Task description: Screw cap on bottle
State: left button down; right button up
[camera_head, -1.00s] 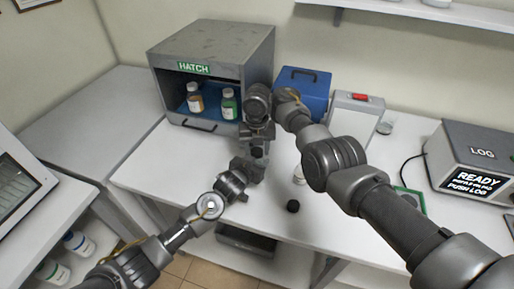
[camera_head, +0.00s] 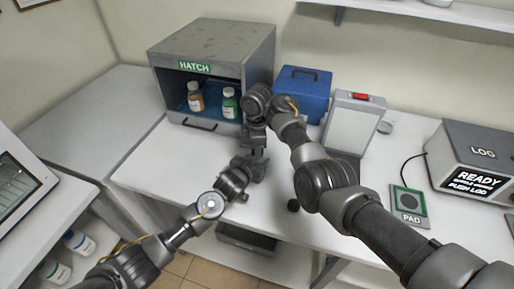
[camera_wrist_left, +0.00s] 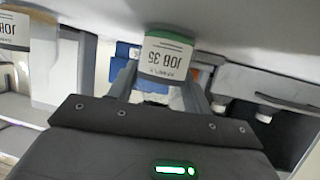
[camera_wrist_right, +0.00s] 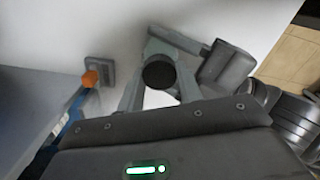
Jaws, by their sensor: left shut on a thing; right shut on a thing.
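In the left wrist view a bottle (camera_wrist_left: 165,58) with a white "JOB 35" label and a green band sits between the fingers of my left gripper (camera_wrist_left: 160,88), shut on it. My right gripper (camera_wrist_right: 158,82) is shut on a round black cap (camera_wrist_right: 158,72). In the head view the right gripper (camera_head: 257,150) points down directly above the left gripper (camera_head: 250,168), in front of the hatch. The bottle is hidden there, and I cannot tell how the cap sits on its neck. A dark round piece, seemingly another cap (camera_head: 293,205), lies on the table.
The hatch (camera_head: 212,65) holds two bottles, amber (camera_head: 195,100) and green (camera_head: 229,106). A blue box (camera_head: 302,90), a grey-white stand (camera_head: 352,125), the pad (camera_head: 411,208) and the log unit (camera_head: 474,165) stand rightward. Another labelled bottle (camera_wrist_left: 14,32) shows in the left wrist view.

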jog(key=shift+s+f+m, duration=0.1)
jog(key=shift+f+m, duration=0.05)
jog(key=shift+m, duration=1.05)
jog(key=o, duration=1.1)
jog(key=shift+d, duration=0.1)
jog(key=r, duration=0.3)
jog(key=shift+a+r, duration=0.2)
jog(key=shift+r, duration=0.7)
jog(key=shift+d, duration=0.1)
